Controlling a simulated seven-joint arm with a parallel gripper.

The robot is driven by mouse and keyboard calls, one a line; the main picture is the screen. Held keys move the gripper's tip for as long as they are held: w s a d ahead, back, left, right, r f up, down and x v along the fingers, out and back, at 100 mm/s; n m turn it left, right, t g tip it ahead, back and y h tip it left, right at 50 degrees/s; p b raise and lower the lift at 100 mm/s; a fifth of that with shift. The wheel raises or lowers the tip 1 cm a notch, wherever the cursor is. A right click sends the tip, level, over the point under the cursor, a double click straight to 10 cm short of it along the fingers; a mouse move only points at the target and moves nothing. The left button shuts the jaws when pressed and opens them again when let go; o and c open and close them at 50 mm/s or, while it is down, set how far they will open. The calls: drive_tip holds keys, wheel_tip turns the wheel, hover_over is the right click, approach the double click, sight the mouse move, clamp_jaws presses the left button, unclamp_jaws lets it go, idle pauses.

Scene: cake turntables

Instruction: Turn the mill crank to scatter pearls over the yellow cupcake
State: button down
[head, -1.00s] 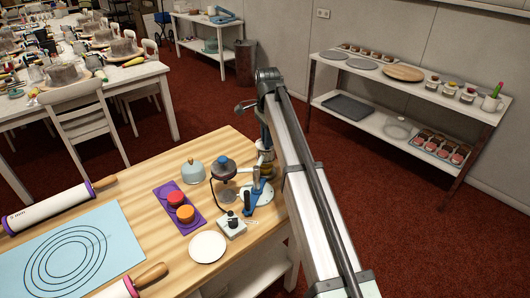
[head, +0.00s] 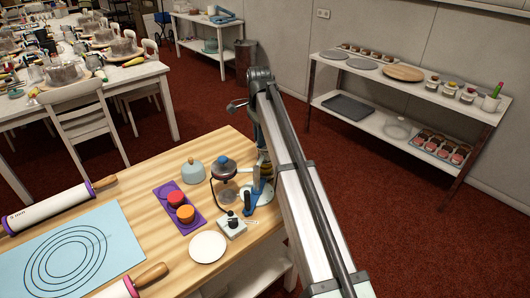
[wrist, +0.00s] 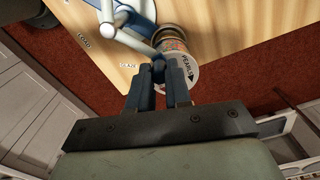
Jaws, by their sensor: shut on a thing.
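My gripper (wrist: 159,80) is shut on a small dark blue knob (wrist: 158,66) at the end of a white lever-like crank (wrist: 138,42) in the wrist view. A round canister (wrist: 172,42) with a label that appears to read "PEARLS" is just beyond the right finger. In the head view my arm hides the gripper, beside the blue mill stand (head: 252,198). A red cupcake (head: 176,198) and an orange-yellow cupcake (head: 186,214) sit in a purple tray (head: 165,195) left of the stand. I cannot tell whether any pearls lie on them.
A blue-topped dispenser (head: 223,170) stands beside the mill. A white plate (head: 208,247), a grey control box (head: 232,228) and a pale blue dome (head: 193,172) are close by. A blue mat (head: 115,225) and rolling pins (head: 50,208) occupy the left side of the table.

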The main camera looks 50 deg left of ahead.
drive_tip(key=shift+w+a, duration=0.2)
drive_tip(key=shift+a, duration=0.5)
drive_tip(key=shift+w+a, duration=0.1)
drive_tip(key=shift+a, duration=0.05)
drive_tip(key=shift+w+a, duration=0.1)
drive_tip(key=shift+a, duration=0.05)
drive_tip(key=shift+w+a, duration=0.15)
drive_tip(key=shift+a, duration=0.1)
idle(0.4)
drive_tip(key=shift+w+a, duration=0.4)
drive_tip(key=shift+w, duration=0.15)
